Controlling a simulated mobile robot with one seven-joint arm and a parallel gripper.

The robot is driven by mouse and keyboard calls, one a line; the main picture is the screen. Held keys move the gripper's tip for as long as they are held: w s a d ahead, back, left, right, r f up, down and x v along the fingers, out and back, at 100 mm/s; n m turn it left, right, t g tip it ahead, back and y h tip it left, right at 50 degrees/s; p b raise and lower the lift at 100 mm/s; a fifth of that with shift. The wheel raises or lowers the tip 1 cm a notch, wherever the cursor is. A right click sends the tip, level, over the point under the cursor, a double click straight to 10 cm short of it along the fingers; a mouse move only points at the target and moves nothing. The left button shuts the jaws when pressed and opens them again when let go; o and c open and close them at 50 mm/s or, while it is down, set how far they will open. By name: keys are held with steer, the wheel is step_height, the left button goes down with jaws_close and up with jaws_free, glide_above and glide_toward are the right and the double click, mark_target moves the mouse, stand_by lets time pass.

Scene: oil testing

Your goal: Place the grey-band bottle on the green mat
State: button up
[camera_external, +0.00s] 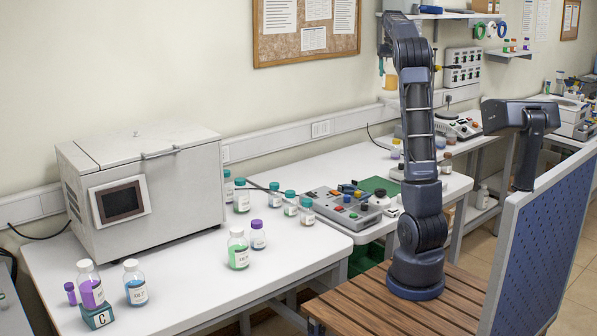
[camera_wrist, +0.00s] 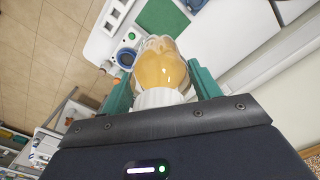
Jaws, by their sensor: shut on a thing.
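My gripper (camera_external: 382,66) is raised high above the bench, near the wall, in the external view. Its green fingers are shut on a bottle of amber liquid (camera_external: 391,83), which hangs below it. In the wrist view my gripper (camera_wrist: 161,88) holds this bottle (camera_wrist: 158,68) by its whitish cap end, one finger on each side. No grey band can be made out on it. The green mat (camera_external: 372,185) lies on the bench well below, partly hidden behind equipment and my arm. It also shows past the bottle in the wrist view (camera_wrist: 162,17).
A grey control box (camera_external: 345,210) with coloured buttons stands by the mat's near side. Several teal-capped bottles stand left of it, and small bottles stand right of my arm. A blue perforated panel (camera_external: 545,250) stands right.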

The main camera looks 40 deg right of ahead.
step_height(320, 180, down, 44)
stand_by(0.6)
steer(key=o, duration=0.8)
steer(key=shift+f, duration=0.15)
steer(key=o, duration=0.5)
steer(key=shift+c, duration=0.2)
